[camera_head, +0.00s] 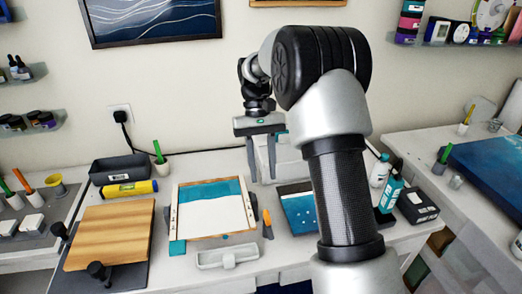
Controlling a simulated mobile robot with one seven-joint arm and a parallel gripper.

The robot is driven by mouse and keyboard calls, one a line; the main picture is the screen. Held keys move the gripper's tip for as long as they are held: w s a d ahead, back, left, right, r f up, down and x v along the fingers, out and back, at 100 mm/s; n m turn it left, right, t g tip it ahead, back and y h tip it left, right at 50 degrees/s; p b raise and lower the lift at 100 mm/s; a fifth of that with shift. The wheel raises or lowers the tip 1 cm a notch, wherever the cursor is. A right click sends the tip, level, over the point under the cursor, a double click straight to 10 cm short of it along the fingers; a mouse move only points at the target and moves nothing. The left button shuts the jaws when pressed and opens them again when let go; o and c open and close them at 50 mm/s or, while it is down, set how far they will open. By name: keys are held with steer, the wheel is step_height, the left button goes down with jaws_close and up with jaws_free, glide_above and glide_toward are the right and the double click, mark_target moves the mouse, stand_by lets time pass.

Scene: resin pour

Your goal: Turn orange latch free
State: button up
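A small orange piece (267,224), which looks like the orange latch, stands just right of the wooden-edged frame (208,238). The frame holds a teal and white panel and lies on the white table. I cannot tell which way the latch is turned or whether it touches the frame. My gripper (262,180) hangs behind the latch, near the frame's far right corner. Its two grey fingers point down, are apart, and hold nothing. The gripper is clear of the latch.
A white tray (228,257) lies in front of the frame. A wooden board (110,236) with black clamps is at left. A yellow tube (130,189) and black bin (118,168) stand behind. A dark blue panel (299,212) and bottles (390,190) are at right, partly behind my arm.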

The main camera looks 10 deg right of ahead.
steer(key=shift+v, duration=2.65)
steer(key=s+r+t, duration=0.5)
steer(key=s+r, duration=0.6)
steer(key=s, duration=0.1)
steer(key=s+f+t+p, duration=0.1)
steer(key=s+t, duration=0.4)
steer(key=s, duration=0.8)
steer(key=shift+s+f, duration=0.4)
steer(key=shift+f, duration=0.15)
steer(key=shift+d, duration=0.15)
